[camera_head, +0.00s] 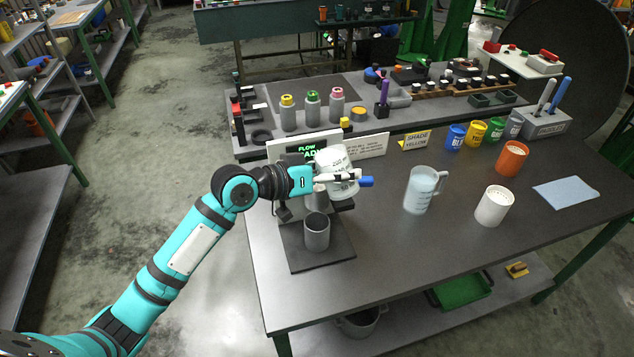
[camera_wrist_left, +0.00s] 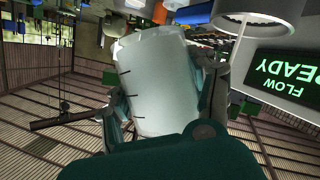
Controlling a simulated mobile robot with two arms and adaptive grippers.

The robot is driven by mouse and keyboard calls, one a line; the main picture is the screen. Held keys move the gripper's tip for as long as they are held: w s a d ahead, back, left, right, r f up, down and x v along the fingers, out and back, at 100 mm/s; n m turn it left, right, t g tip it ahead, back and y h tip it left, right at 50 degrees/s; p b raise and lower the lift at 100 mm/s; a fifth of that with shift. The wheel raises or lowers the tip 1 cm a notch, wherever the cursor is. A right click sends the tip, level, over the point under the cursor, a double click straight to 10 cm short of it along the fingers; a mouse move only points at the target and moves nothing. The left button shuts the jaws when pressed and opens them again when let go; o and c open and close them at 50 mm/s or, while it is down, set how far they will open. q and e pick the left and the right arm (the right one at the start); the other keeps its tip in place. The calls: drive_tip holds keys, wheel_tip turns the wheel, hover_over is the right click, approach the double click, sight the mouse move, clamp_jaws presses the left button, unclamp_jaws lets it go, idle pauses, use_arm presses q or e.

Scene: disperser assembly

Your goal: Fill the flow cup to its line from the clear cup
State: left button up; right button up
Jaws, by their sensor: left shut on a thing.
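My left gripper (camera_head: 345,178) is shut on the clear cup (camera_head: 332,158), a translucent whitish cup with dark marks. It is held tilted in the air in front of the flow stand. The cup also fills the middle of the left wrist view (camera_wrist_left: 160,85), between the fingers; its liquid level cannot be told. A grey cylinder (camera_head: 317,200), apparently the flow cup, shows partly behind and below my gripper; its line and inside are hidden. A pale round rim (camera_wrist_left: 262,22) is close to the held cup in the left wrist view. My right gripper is not in view.
A grey beaker (camera_head: 316,235) stands on the stand's dark base. The display (camera_wrist_left: 285,78) reads FLOW READY. A clear jug (camera_head: 420,190), a white cup (camera_head: 492,207) and an orange cup (camera_head: 511,158) stand to the right. The table's front middle is clear.

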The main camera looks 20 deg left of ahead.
use_arm(q)
drive_tip(key=shift+d+r+n+h+b, duration=0.1)
drive_tip(key=shift+n+h+b, duration=0.3)
drive_tip(key=shift+n+b, duration=0.25)
idle(1.6)
drive_tip(key=shift+r+n+h, duration=0.35)
drive_tip(key=shift+n+h, duration=0.05)
drive_tip(key=shift+n, duration=0.25)
idle(1.9)
drive_tip(key=shift+s+d+f+n+h+b, duration=0.1)
drive_tip(key=shift+f+n+h+b, duration=0.3)
drive_tip(key=shift+n+b, duration=0.4)
idle(2.5)
